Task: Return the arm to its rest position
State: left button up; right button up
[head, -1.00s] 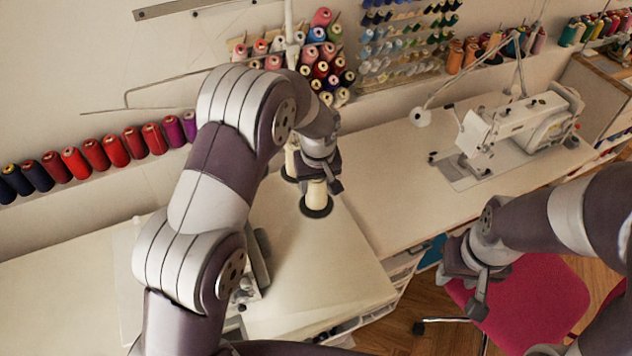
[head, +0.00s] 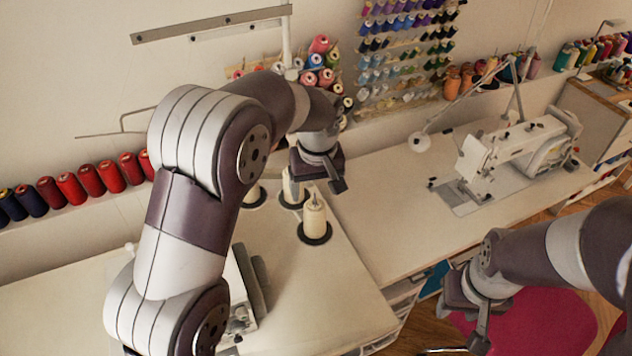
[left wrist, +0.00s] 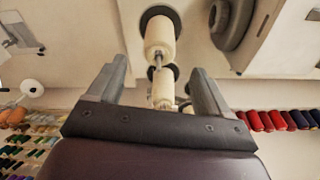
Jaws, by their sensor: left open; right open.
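My left gripper (head: 322,184) is open and empty, raised above the table among the cream thread cones. In the left wrist view its two fingers (left wrist: 158,85) are spread wide, with cones visible between and beyond them. The nearest cone (head: 314,216) stands upright on a dark round base, apart from the fingers; it also shows in the left wrist view (left wrist: 160,36). A second cone (head: 291,188) stands behind it, partly hidden by the gripper. My right gripper (head: 468,318) is open and empty, over the magenta chair at the lower right.
A white sewing machine (head: 515,150) stands on the right table. A second machine (head: 243,290) is partly hidden behind my left arm. Thread spools (head: 92,180) line the back wall. The front part of the table (head: 320,290) is clear. A magenta chair (head: 540,325) stands below.

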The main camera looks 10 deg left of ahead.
pick_arm(q)
jog(key=r, duration=0.1)
jog(key=r+m+p, duration=0.1)
jog(key=r, duration=0.1)
jog(key=shift+w+d+r+t, duration=0.1)
jog(key=shift+d+r+t, duration=0.1)
jog(key=shift+t, duration=0.1)
jog(key=s+a+f+m, duration=0.1)
jog(key=s+a+f, duration=0.1)
jog(key=s, duration=0.4)
jog(key=s+a+f+m, duration=0.1)
jog(key=s+a+f, duration=0.1)
jog(key=s+a, duration=0.2)
jog(key=s+a+f+m, duration=0.1)
jog(key=s+a+f, duration=0.1)
jog(key=s, duration=0.8)
jog(key=shift+s+a+f+m+h, duration=0.15)
jog(key=shift+a+f+m+h, duration=0.15)
jog(key=shift+a, duration=0.1)
jog(key=shift+s, duration=0.15)
